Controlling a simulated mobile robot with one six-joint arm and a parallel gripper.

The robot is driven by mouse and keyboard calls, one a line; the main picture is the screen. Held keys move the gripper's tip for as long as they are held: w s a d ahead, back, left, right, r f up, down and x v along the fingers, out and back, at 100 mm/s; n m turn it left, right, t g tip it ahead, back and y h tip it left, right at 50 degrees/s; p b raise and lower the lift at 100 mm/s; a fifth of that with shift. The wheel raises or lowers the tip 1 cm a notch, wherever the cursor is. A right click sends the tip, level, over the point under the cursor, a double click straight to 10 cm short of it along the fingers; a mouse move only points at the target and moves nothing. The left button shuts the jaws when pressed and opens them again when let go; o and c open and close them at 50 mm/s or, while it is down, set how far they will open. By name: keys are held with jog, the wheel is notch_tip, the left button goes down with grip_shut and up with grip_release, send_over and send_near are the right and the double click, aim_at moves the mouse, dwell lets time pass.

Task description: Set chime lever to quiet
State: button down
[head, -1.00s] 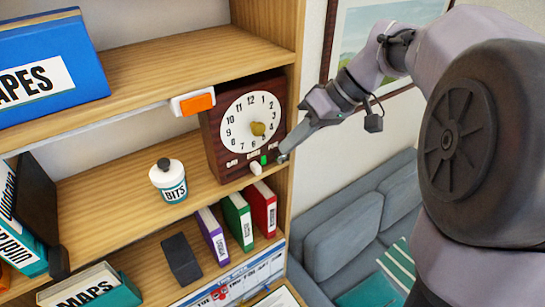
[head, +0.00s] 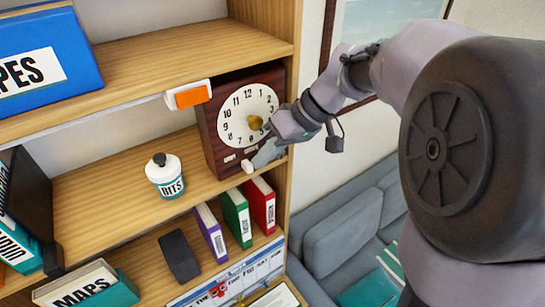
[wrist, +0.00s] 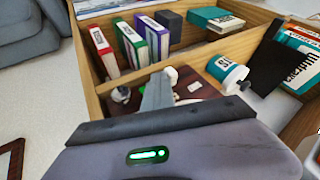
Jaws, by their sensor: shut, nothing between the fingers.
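The brown clock (head: 213,139) with a white dial (head: 237,103) and yellow hub stands at the right end of the middle shelf. A white lever knob (head: 247,166) sticks out at its lower front; it also shows in the wrist view (wrist: 171,74). A small label (head: 230,158) is left of the knob, but its words are too small to read. My gripper (head: 256,163) is shut and empty, its tip right beside the knob's right side. I cannot tell if they touch. The gripper hides the clock's lower right, with its labels. The fingers also show in the wrist view (wrist: 157,92).
A BITS bottle (head: 165,177) stands on the middle shelf. Purple, green and red binders (head: 236,213) stand below. A sofa (head: 345,222) is at right.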

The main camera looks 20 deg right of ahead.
jog(key=shift+s+a, duration=0.2)
jog(key=shift+a, duration=0.25)
jog(key=p+v, duration=0.1)
jog(key=v, duration=1.6)
jog(key=shift+a+r, duration=0.2)
jog(key=shift+s, duration=0.1)
